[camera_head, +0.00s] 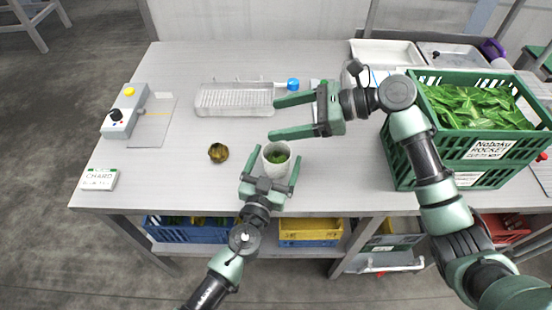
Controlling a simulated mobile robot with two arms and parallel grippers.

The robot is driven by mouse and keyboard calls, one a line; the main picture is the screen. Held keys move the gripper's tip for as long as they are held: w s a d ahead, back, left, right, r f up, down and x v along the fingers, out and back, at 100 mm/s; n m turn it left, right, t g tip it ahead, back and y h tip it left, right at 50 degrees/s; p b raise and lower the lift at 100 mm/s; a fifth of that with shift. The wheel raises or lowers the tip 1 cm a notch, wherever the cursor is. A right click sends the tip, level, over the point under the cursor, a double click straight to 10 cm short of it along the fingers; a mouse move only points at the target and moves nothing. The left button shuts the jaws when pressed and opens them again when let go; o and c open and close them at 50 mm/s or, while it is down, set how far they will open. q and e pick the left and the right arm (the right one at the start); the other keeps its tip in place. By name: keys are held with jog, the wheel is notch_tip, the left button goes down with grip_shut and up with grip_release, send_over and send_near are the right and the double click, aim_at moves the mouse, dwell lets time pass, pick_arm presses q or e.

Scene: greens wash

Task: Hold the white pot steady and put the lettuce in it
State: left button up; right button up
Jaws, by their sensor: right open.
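The white pot (276,170) stands upright near the front middle of the table. Green leaves, which look like the lettuce (277,156), show inside its mouth. My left gripper (277,154) comes from the front with one finger on each side of the pot and appears closed on it; exact contact is hard to see. My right gripper (273,118) is open and empty, just behind the pot, its fingers pointing left. A small brownish-green leafy clump (218,152) lies on the table left of the pot.
A green crate (465,158) of leafy greens stands at the right. A white ribbed tray (233,100) and a blue-capped item (293,84) lie behind. A control box (124,111) and a chard label (98,180) are at the left. The front-left table is mostly clear.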

pick_arm(q)
jog(key=v, duration=1.2)
